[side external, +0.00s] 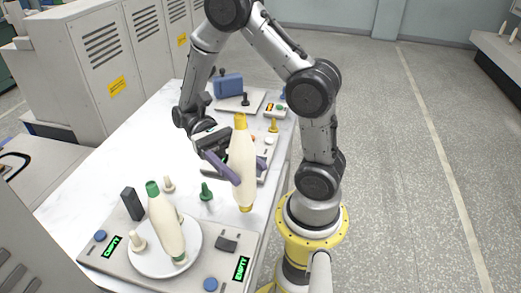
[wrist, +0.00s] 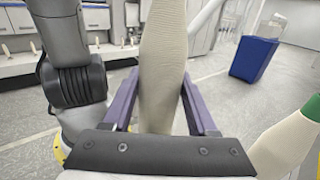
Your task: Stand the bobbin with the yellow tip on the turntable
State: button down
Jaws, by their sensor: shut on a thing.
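The bobbin with the yellow tip (side external: 242,165) is cream, with a yellow top and a yellow band at its foot. My gripper (side external: 236,178) has its purple fingers shut on its body and holds it nearly upright near the table's right edge. In the wrist view the bobbin (wrist: 162,65) fills the space between the fingers; its ends are out of sight. The turntable (side external: 148,260) is a white disc at the lower left of the side view. A green-tipped bobbin (side external: 166,222) stands on it, leaning in the picture; it also shows in the wrist view (wrist: 283,143).
A green peg (side external: 206,192) and cream pegs (side external: 168,184) stand around the turntable. A black block (side external: 132,204) and two displays reading EMPTY (side external: 112,246) are on the same base. A blue box (side external: 229,86) and a yellow peg (side external: 273,125) are farther back. The table's left part is clear.

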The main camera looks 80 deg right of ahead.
jog(key=w+f+m+t+y, duration=0.1)
jog(key=w+m+t+y, duration=0.2)
jog(key=w+m+t, duration=0.4)
jog(key=w+a+f+m+t+y, duration=0.1)
jog(key=w+f+m+t+y, duration=0.1)
jog(key=w+m+t, duration=0.5)
jog(key=w+t+y, duration=0.1)
jog(key=w+t, duration=0.2)
jog(key=t, duration=0.3)
jog(key=shift+w+f+m+t, duration=0.3)
jog(key=shift+w+m+t, duration=0.05)
jog(key=shift+m+t, duration=0.05)
jog(key=shift+d, duration=0.1)
jog(key=shift+f, duration=2.55)
jog(key=shift+c, duration=0.5)
grip_release()
